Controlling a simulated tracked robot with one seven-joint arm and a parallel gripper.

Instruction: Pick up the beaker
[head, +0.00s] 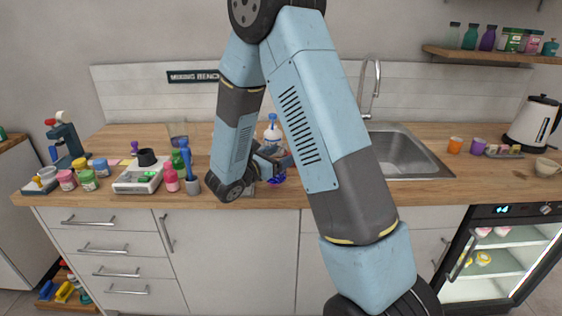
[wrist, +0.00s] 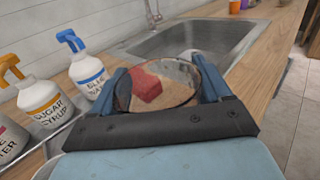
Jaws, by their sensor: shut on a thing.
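The beaker (wrist: 178,91) is a round, clear glass vessel in the wrist view, with a dark rim and something red showing in it or through it. My gripper (wrist: 164,84) has its two blue fingers on either side of the beaker and is shut on it. In the head view my gripper (head: 273,160) is over the counter left of the sink, partly behind my arm. The beaker cannot be made out there. I cannot tell whether its base touches the counter.
The sink (head: 408,153) is to the right.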

